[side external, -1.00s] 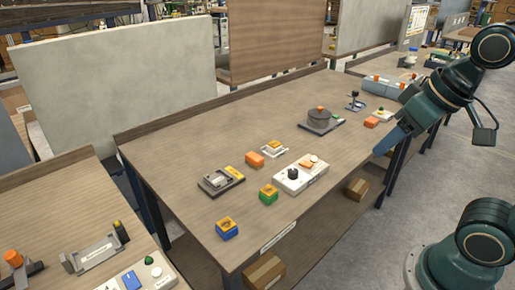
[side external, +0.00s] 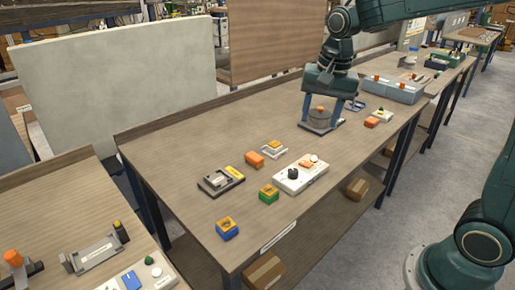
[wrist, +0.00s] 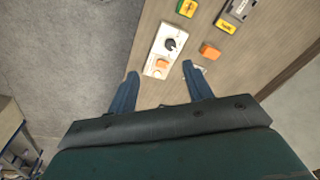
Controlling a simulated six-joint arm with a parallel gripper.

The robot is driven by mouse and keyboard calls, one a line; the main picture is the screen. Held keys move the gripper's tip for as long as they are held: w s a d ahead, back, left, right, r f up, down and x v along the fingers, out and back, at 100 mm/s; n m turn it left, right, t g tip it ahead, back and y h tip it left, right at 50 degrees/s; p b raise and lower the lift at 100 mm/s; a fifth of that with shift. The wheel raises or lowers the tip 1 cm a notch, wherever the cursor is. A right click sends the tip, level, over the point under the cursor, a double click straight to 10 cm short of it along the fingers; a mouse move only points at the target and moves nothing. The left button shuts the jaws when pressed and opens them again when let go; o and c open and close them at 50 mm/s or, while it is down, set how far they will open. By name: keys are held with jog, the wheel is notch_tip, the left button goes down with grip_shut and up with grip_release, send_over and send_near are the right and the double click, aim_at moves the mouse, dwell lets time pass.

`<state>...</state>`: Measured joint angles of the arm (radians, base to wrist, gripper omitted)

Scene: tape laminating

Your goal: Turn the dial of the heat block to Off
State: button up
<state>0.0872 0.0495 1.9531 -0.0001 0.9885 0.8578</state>
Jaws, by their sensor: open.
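A white box with a black dial, which fits the heat block (side external: 311,181), sits near the front edge of the table. Its dial (side external: 293,173) is on the left part of its top, beside an orange piece. In the wrist view the heat block (wrist: 155,69) and dial (wrist: 170,45) show ahead, between and beyond the fingertips. The dial's markings are too small to read.
Orange (side external: 254,160), green-yellow (side external: 268,193) and blue-yellow (side external: 227,229) blocks and a grey fixture (side external: 221,182) lie around the heat block.

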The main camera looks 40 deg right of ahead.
aim_at(294, 170)
jog(key=w+d+f+m+g, duration=0.1)
jog(key=w+d+f+m, duration=0.1)
jog(key=w+f+m, duration=0.2)
jog(key=w+f, duration=0.3)
jog(key=w, duration=0.1)
jog(key=shift+d+f+m+g, duration=0.2)
jog(key=shift+m+g, duration=0.2)
jog(key=shift+s+f, duration=0.1)
jog(key=shift+f, duration=6.8)
jog(key=c, duration=1)
jog(key=shift+o, duration=0.2)
